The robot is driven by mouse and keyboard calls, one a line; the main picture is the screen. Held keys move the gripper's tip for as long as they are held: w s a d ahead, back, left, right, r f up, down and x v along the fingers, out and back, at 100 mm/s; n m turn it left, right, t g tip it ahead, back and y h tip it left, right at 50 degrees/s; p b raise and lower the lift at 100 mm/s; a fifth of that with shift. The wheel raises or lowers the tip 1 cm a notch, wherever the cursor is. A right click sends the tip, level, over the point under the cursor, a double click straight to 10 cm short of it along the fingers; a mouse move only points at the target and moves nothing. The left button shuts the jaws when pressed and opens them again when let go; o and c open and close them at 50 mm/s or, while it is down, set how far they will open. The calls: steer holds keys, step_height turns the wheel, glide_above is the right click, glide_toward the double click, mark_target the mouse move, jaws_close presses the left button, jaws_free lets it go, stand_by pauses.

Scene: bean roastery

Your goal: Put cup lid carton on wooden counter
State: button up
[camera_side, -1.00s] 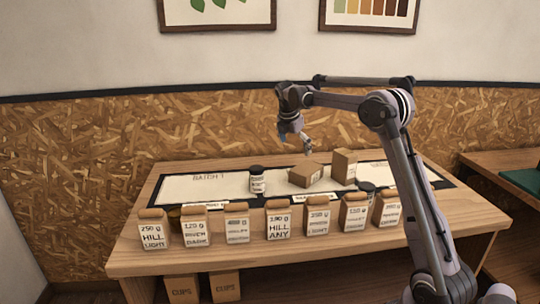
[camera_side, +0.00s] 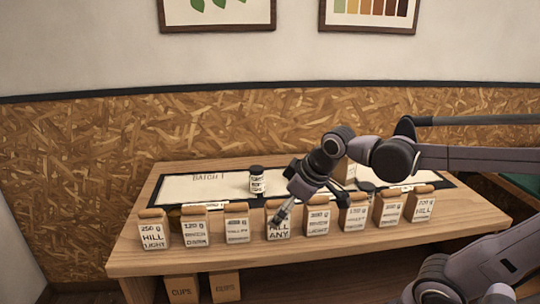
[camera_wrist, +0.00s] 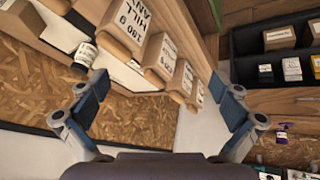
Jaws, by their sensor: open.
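I cannot pick out the cup lid carton by its label. A plain brown carton (camera_side: 351,172) stands on the worktop mat, mostly hidden behind my wrist. In the wrist view, small brown cartons (camera_wrist: 280,38) sit in a dark shelf unit at the upper right; their labels are unreadable. A wooden counter (camera_side: 130,258) carries the mat and a front row of bags. My gripper (camera_side: 281,216) is in front of the HILL ANY bag, pointing down and left. In the wrist view my gripper (camera_wrist: 160,84) has its fingers wide apart, with nothing held between them.
Several paper coffee bags (camera_side: 153,229) line the counter's front edge; some show near my fingers in the wrist view (camera_wrist: 140,30). A dark-lidded jar (camera_side: 257,180) stands on the mat (camera_side: 205,186). Boxes marked CUPS (camera_side: 181,288) and another are below.

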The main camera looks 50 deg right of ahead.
steer(key=s+a+f+m, duration=0.2)
steer(key=s+a+f, duration=0.1)
steer(key=s, duration=0.1)
steer(key=shift+a+f+t+y, duration=0.15)
steer(key=shift+f+t+y, duration=0.1)
steer(key=shift+t+y, duration=0.15)
steer(key=w+d+r+n+g, duration=0.1)
steer(key=w+d+r+n, duration=0.3)
steer(key=w+d, duration=0.4)
steer(key=w+d+r+n+g, duration=0.1)
steer(key=w+d+r+n, duration=0.25)
steer(key=w+d, duration=0.45)
steer(key=d+f+n, duration=0.2)
steer(key=d+n, duration=0.1)
steer(key=d, duration=0.6)
steer(key=d+f+n+g, duration=0.1)
steer(key=d+f+n, duration=0.2)
steer(key=d, duration=0.6)
steer(key=w+d+f+n, duration=0.1)
steer(key=d+f+n, duration=0.2)
steer(key=d, duration=0.6)
steer(key=shift+w+d+f+n+g, duration=0.1)
steer(key=shift+d+f+n+g, duration=0.1)
steer(key=shift+d+n+g, duration=0.15)
steer(key=shift+d+f, duration=0.1)
steer(key=shift+f, duration=0.25)
steer(key=shift+x, duration=5.1)
